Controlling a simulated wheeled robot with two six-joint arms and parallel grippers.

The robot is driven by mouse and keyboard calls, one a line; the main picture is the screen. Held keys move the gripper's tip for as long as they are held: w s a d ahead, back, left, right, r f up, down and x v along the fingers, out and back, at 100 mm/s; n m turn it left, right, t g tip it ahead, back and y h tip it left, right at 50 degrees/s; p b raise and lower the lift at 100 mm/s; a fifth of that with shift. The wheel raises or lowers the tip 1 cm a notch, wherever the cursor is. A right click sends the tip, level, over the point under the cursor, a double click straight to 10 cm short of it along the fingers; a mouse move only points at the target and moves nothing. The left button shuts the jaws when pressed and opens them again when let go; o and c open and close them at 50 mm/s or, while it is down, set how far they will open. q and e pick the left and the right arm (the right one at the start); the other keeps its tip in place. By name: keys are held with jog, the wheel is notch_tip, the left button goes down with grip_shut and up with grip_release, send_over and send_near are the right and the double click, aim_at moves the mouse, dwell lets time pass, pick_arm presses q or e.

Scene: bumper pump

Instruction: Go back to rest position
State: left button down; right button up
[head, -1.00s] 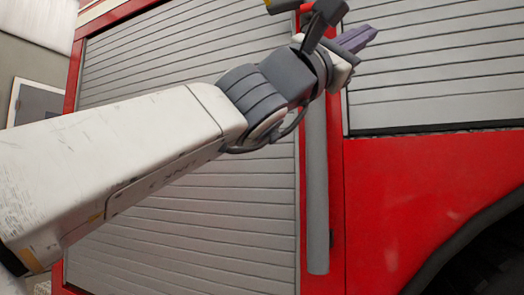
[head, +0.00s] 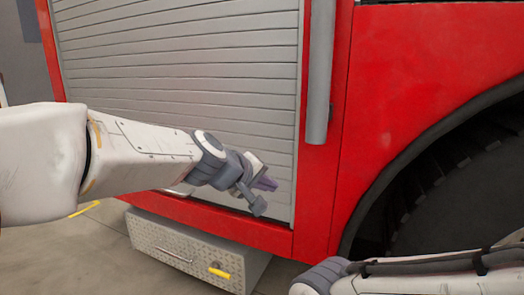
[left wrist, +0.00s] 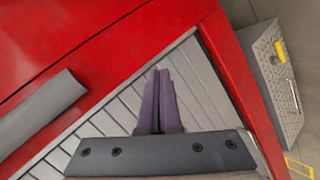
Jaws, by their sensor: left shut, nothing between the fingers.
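My left gripper (head: 266,184) is in the middle of the head view, with its arm coming in from the left. It is in front of the lower right part of the grey roller shutter (head: 180,75) on the red truck. In the left wrist view its two purple fingers (left wrist: 158,80) lie together, shut and empty, with the shutter and red body behind them. My right arm shows at the lower right of the head view, but its gripper is out of the picture.
The red truck body (head: 420,60) fills the right, with a dark wheel (head: 455,195) below it. A grey vertical tube (head: 319,75) hangs beside the shutter. A metal step box (head: 165,240) with a yellow handle (head: 219,273) juts out low. Grey floor (head: 60,255) is open at lower left.

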pick_arm(q)
jog(key=s+a+f+m+g+y, duration=0.3)
jog(key=s+a+f, duration=0.65)
jog(key=f, duration=0.25)
jog(key=s+a+f+m+g+y, duration=0.35)
jog(key=s+a+f, duration=0.55)
jog(key=a+f, duration=0.3)
jog(key=s+d+r+m+g, duration=0.1)
jog(key=s+d+r+m, duration=0.2)
jog(key=s+d, duration=0.4)
jog(key=s+d+r+m+g, duration=0.2)
jog(key=s+d+r+m, duration=0.15)
jog(key=s+d, duration=0.35)
notch_tip(320, 180, up, 38)
jog(key=w+d+p, duration=0.1)
jog(key=p, duration=3.8)
jog(key=shift+f+h, duration=0.15)
jog(key=shift+h, duration=0.2)
jog(key=shift+d, duration=0.2)
